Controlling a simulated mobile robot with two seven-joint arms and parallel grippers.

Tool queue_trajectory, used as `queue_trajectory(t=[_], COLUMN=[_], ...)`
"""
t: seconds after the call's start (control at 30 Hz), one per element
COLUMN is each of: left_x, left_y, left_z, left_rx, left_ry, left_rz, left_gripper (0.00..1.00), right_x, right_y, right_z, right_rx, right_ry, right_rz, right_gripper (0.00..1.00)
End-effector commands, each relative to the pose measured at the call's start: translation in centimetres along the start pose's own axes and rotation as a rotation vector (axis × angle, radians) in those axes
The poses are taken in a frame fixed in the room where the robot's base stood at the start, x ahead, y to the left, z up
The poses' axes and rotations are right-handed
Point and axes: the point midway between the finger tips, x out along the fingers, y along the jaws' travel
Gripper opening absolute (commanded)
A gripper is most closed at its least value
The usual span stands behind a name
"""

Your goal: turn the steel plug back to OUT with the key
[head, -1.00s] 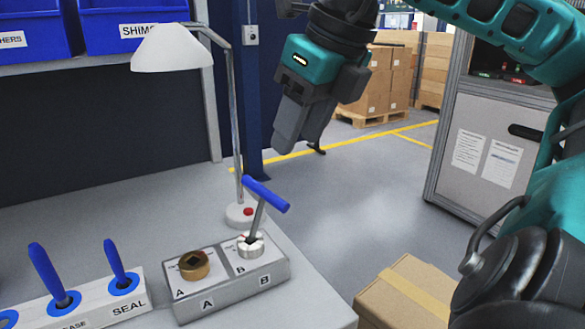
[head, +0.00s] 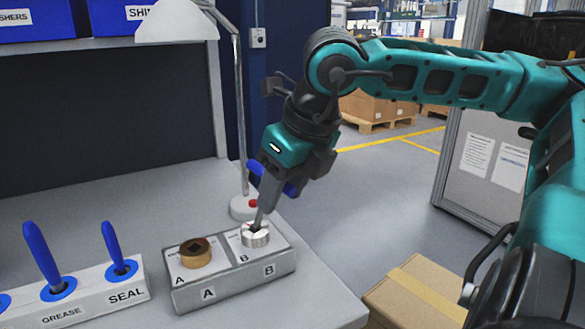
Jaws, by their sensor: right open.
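The steel plug (head: 256,238) sits in the B side of the grey housing block (head: 230,281). The key with the blue T-handle (head: 257,168) stands in the steel plug, its shaft tilted. My right gripper (head: 267,207) is at the key, pointing down, with its fingers in front of the shaft and much of the handle hidden behind it. It is open; I cannot tell whether a finger touches the key. The brass plug (head: 195,254) with a dark square socket sits in the A side. The markings around the steel plug are too small to read. My left gripper is not in view.
A white holder with blue-handled tools (head: 120,252) labelled GREASE and SEAL stands left of the block. A lamp (head: 243,120) with a red button stands behind it. A cardboard box (head: 415,293) is right of the bench edge. Blue bins (head: 140,17) are above.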

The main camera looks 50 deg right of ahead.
Motion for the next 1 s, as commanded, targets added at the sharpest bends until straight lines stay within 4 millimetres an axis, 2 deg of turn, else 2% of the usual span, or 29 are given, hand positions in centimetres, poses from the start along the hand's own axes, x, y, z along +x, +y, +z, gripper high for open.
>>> queue_trajectory(t=[0.13,0.47,0.9,1.0], left_x=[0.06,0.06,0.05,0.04], left_y=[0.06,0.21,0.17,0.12], left_z=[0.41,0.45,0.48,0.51], left_rx=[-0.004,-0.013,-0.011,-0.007], left_ry=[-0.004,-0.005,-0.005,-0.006], left_rz=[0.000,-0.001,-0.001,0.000], left_gripper=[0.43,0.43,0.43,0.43], right_x=[1.10,1.31,1.28,1.28], right_y=[-0.02,-0.02,-0.04,-0.05], right_z=[-0.01,0.03,0.04,0.06], right_rx=[0.000,0.000,0.000,0.000], right_ry=[0.000,-0.001,-0.002,-0.002], right_rz=[-0.001,0.000,-0.001,-0.002], right_gripper=[0.48,0.48,0.05,0.00])
